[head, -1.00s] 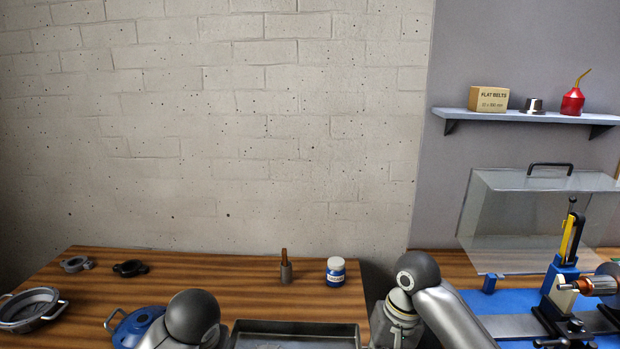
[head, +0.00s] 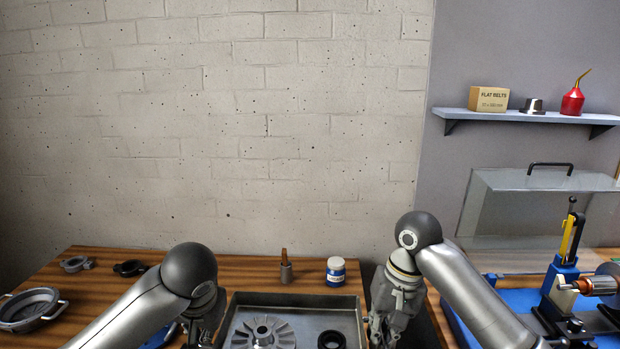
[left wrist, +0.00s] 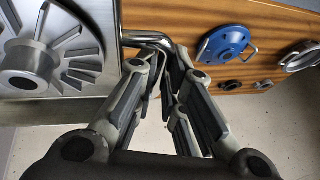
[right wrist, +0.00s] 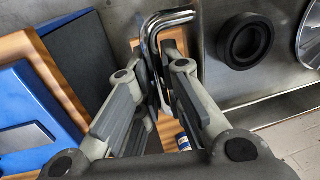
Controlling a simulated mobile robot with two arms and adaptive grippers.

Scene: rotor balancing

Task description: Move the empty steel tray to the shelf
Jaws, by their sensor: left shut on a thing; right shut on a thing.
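The steel tray (head: 312,318) is at the bottom middle of the head view. It is not empty: a finned metal rotor (head: 262,334) and a black ring (head: 332,341) lie in it. My left gripper (head: 203,330) is shut on the tray's left bar handle, seen in the left wrist view (left wrist: 150,38). My right gripper (head: 383,325) is shut on the right bar handle, seen in the right wrist view (right wrist: 160,25). The tray's near side is cut off in the head view. The wall shelf (head: 540,116) is at upper right.
A clear cover (head: 510,205) and a blue-based machine (head: 562,270) stand at right. A jar (head: 336,271) and a brush (head: 286,268) stand behind the tray.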

